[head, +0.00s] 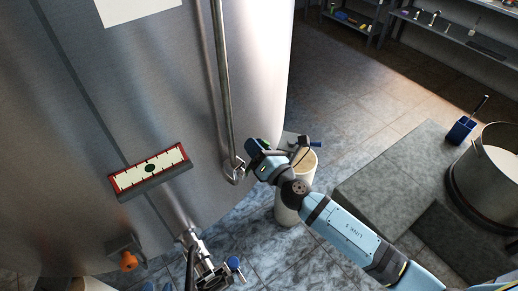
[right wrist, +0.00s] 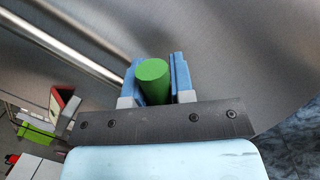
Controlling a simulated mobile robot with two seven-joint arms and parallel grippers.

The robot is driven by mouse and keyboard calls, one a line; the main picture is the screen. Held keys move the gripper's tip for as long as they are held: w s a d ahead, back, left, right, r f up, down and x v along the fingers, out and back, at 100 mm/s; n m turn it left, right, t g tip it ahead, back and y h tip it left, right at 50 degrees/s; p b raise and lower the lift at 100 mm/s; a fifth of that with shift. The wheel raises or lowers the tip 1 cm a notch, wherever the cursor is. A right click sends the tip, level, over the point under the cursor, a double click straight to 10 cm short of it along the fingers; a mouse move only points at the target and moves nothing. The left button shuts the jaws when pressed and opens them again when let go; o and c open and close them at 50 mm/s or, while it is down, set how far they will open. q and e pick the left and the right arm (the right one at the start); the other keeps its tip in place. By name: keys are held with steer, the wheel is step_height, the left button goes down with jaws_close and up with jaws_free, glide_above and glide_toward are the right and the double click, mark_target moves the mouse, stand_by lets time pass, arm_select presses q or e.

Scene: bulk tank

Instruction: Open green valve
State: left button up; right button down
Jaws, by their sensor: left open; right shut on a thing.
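The green valve handle (right wrist: 152,72) is a round green bar between the two blue fingers of my right gripper (right wrist: 155,85) in the right wrist view. The fingers lie on either side of it and are shut on it. In the head view my right gripper (head: 262,150) is at the lower right edge of the steel tank (head: 170,80), where only a little green shows. The valve's body is mostly hidden by the gripper. My left gripper (head: 158,286) shows only as blue fingertips at the bottom edge, apart from each other, with nothing seen between them.
A steel pipe (head: 222,80) runs down the tank. A red-rimmed gauge plate (head: 150,170) and an orange knob (head: 129,261) are on its front. A metal fitting (head: 205,262) juts out below. A pale bin (head: 290,205) stands behind my right arm. A steel pot (head: 465,190) is at right.

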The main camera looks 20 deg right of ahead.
arm_select(q)
steer(key=shift+f, duration=0.15)
arm_select(e)
steer(key=shift+s+a+r+n, duration=0.25)
steer(key=shift+a+r+n, duration=0.15)
steer(key=shift+n, duration=0.6)
steer(key=c, duration=1)
jaws_free()
steer(key=shift+o, duration=0.2)
steer(key=shift+s+d+f+b, duration=0.15)
steer(key=shift+s+f+b, duration=0.15)
steer(key=shift+s, duration=0.2)
arm_select(q)
steer(key=f+b, duration=0.1)
steer(key=b, duration=0.2)
steer(key=f+b, duration=0.1)
steer(key=shift+w+d+f+n, duration=0.3)
steer(key=shift+w+d+f, duration=0.05)
steer(key=shift+d, duration=0.05)
arm_select(e)
steer(key=v, duration=1.2)
steer(key=shift+s+d, duration=0.25)
steer(key=shift+s, duration=0.05)
